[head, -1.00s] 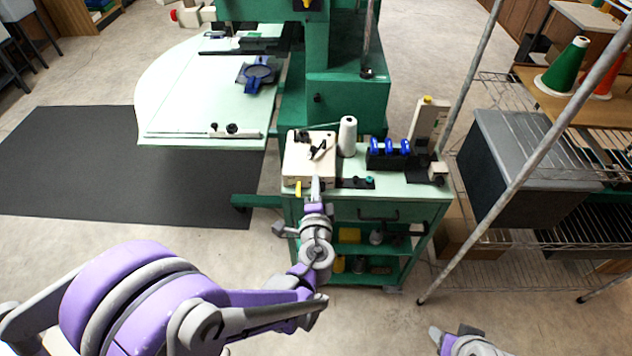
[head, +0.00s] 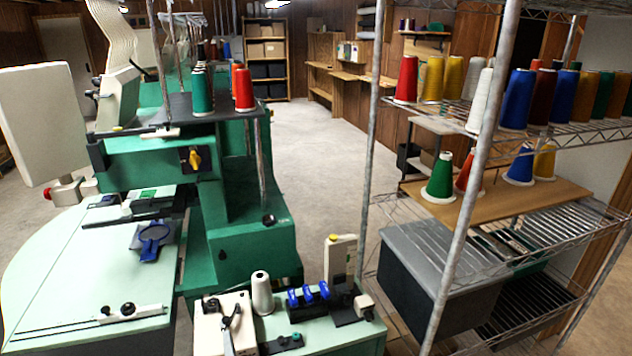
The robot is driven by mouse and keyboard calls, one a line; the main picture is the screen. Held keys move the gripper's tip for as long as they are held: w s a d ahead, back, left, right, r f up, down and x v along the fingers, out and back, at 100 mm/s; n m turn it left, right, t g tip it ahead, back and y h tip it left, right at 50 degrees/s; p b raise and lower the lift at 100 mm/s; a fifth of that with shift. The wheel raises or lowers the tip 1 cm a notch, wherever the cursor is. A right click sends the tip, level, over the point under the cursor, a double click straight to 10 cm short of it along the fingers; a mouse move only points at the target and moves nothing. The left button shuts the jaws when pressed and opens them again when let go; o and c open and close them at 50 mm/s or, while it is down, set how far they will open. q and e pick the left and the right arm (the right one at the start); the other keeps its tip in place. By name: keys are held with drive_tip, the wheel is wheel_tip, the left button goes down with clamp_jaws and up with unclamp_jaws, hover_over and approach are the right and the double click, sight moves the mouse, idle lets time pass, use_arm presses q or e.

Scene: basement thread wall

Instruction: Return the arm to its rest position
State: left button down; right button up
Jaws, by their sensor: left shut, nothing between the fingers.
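The rest of my left arm is below the picture. My right gripper is out of view.
A white thread cone (head: 262,293) and a black holder with blue parts (head: 309,302) stand on the cart. The green embroidery machine (head: 240,245) and its pale table (head: 70,270) are at left. A wire shelf (head: 545,255) with thread cones is at right. Open floor lies behind.

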use_arm(q)
drive_tip(key=s+a+n+g+p, duration=0.1)
drive_tip(key=s+a+n+g, duration=0.15)
drive_tip(key=s+n, duration=0.2)
drive_tip(key=s+a+n+g+p, duration=0.1)
drive_tip(key=s+a+n+g, duration=0.15)
drive_tip(key=s, duration=0.35)
drive_tip(key=s+d+n+g+h, duration=0.4)
drive_tip(key=s+d+h, duration=0.2)
drive_tip(key=s, duration=0.6)
drive_tip(key=shift+d+f+n+p, duration=0.3)
drive_tip(key=shift+d+p, duration=0.15)
